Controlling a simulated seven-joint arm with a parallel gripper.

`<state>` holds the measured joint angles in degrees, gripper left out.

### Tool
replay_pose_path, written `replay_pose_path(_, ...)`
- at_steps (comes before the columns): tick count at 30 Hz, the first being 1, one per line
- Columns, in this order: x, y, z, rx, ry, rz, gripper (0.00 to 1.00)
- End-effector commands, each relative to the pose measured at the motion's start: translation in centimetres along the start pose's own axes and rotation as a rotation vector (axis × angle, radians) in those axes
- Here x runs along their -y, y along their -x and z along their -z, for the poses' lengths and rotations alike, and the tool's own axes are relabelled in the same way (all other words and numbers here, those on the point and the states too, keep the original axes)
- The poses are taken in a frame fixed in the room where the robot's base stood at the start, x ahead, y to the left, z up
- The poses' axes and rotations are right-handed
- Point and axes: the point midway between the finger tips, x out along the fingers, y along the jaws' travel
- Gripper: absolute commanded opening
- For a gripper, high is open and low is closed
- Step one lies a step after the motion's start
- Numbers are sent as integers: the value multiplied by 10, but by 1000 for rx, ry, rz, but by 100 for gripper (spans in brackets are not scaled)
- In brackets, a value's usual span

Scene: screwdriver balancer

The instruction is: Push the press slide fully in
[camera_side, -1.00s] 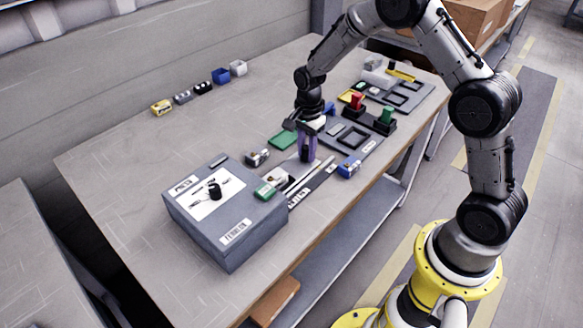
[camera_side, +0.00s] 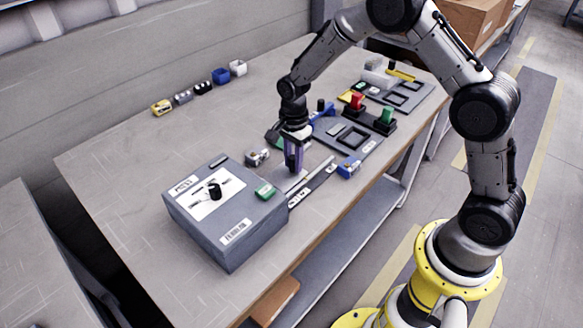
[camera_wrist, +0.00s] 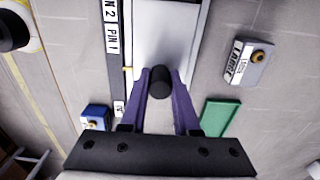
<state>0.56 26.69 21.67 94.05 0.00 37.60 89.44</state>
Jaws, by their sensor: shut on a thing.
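My gripper (camera_side: 293,166) points down over the rail beside the grey press box (camera_side: 232,240). In the wrist view, its two purple fingers (camera_wrist: 160,85) are shut on a round black knob (camera_wrist: 160,76). The knob stands on the pale grey press slide (camera_wrist: 168,40), which runs away from me between darker rails. In the side view, the fingers hide the knob and much of the slide; part of the slide (camera_side: 287,184) shows between them and the box. I cannot see how deep the slide sits inside the box.
A small grey sensor unit (camera_side: 257,157) and a blue one (camera_side: 349,167) flank the rail. A green plate (camera_wrist: 220,116) lies right of the fingers in the wrist view. Fixtures with red and green handles (camera_side: 386,116) stand behind.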

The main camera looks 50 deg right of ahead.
Motion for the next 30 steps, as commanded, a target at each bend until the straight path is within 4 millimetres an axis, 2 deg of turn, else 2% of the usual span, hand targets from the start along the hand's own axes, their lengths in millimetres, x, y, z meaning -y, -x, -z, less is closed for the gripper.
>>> replay_pose_path(30, 1, 2, -56, 1, 2, 4, 0)
